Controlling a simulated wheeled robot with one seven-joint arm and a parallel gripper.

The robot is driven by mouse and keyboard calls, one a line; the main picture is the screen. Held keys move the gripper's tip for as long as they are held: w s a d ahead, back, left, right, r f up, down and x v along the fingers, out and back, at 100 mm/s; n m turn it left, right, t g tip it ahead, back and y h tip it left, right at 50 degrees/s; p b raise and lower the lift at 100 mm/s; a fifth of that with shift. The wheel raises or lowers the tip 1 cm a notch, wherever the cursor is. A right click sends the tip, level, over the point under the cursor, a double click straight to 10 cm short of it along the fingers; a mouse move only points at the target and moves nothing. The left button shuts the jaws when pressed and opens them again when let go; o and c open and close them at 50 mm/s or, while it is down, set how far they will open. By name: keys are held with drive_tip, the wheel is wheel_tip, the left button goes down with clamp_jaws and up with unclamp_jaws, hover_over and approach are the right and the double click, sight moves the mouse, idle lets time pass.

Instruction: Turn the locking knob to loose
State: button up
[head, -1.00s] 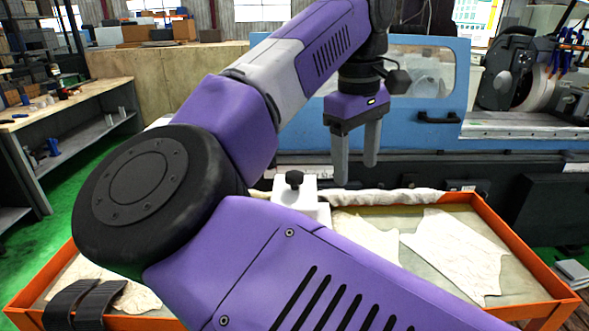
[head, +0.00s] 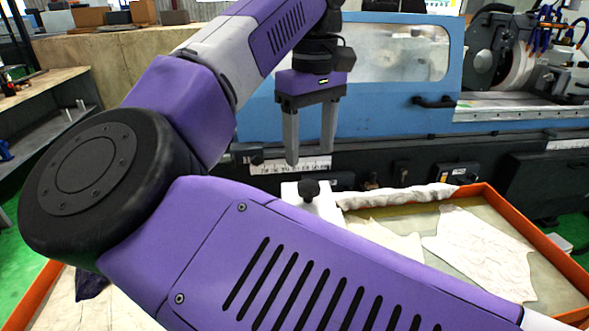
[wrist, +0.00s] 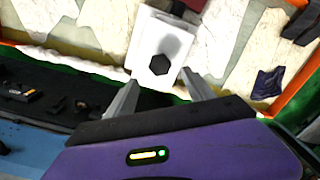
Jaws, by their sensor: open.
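A black locking knob (head: 309,188) sits on a white block-shaped fixture (head: 327,207) in the lower middle of the head view. In the wrist view the knob (wrist: 159,64) shows as a dark hexagonal shape on the white fixture (wrist: 176,42). My gripper (head: 310,160) is open and empty, fingers pointing down, a little above the knob in the head view. In the wrist view the gripper (wrist: 154,88) has its two fingertips on either side of the knob's line, apart from it. My arm hides part of the fixture's lower side in the head view.
An orange-rimmed tray (head: 520,225) with pale cloths (head: 480,250) lies around the fixture. The blue grinder (head: 395,110) stands behind, with a dark ledge (head: 400,165) along its front. A workbench (head: 40,88) is at the left.

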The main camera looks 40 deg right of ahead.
sight(309, 184)
drive_tip(key=shift+f+p, duration=0.6)
drive_tip(key=shift+f, duration=3.2)
clamp_jaws()
